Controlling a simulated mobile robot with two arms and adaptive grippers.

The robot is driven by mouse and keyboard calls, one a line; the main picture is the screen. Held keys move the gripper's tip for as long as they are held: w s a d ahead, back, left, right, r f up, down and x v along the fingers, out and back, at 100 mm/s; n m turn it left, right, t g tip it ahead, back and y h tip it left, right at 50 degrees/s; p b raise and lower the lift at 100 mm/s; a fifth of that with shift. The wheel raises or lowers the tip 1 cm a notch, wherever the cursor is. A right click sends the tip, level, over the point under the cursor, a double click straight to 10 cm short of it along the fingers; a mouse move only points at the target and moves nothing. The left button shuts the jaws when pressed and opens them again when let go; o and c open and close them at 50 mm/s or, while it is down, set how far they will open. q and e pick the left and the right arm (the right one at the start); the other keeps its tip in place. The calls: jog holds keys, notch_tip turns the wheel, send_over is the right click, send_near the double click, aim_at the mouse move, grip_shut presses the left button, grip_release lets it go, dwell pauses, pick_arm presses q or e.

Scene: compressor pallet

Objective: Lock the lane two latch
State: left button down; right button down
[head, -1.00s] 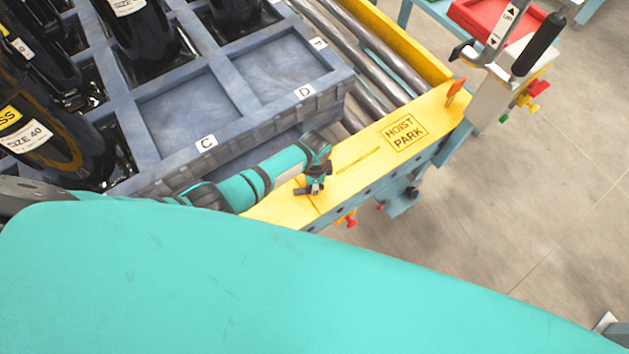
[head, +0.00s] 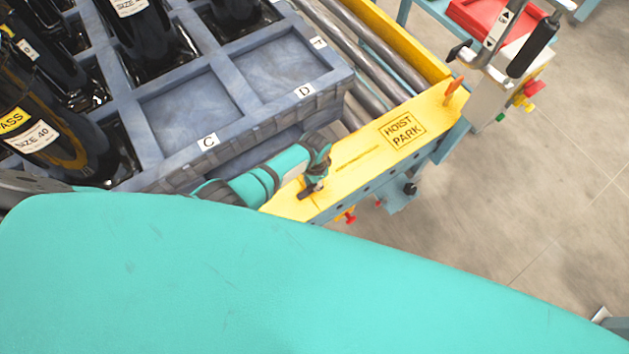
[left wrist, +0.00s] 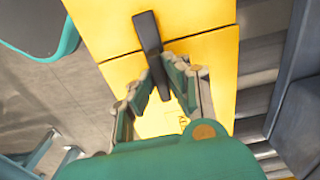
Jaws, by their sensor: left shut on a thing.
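The latch shows as a short dark bar (head: 309,191) on top of the yellow beam. In the left wrist view the dark bar (left wrist: 148,38) lies across a thin seam in the yellow surface, slightly tilted. My left gripper (head: 319,180) is low over the beam and shut on the bar. In the left wrist view the fingers of my left gripper (left wrist: 164,82) close on the bar's near end, and its far end sticks out past them. Any lane number marking is not readable. My right gripper is not in view.
A blue-grey crate (head: 222,149) with dark bottles stands beside the beam, its compartments C and D empty. Metal rollers (head: 370,62) run behind. The beam carries a "HOIST PARK" label (head: 402,130) and an orange peg (head: 454,88). A black-handled hoist control (head: 533,47) stands at upper right.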

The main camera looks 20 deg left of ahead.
pick_arm(q)
jog(key=c, duration=1.4)
grip_release()
jog(key=shift+o, duration=0.2)
notch_tip(320, 180, up, 12)
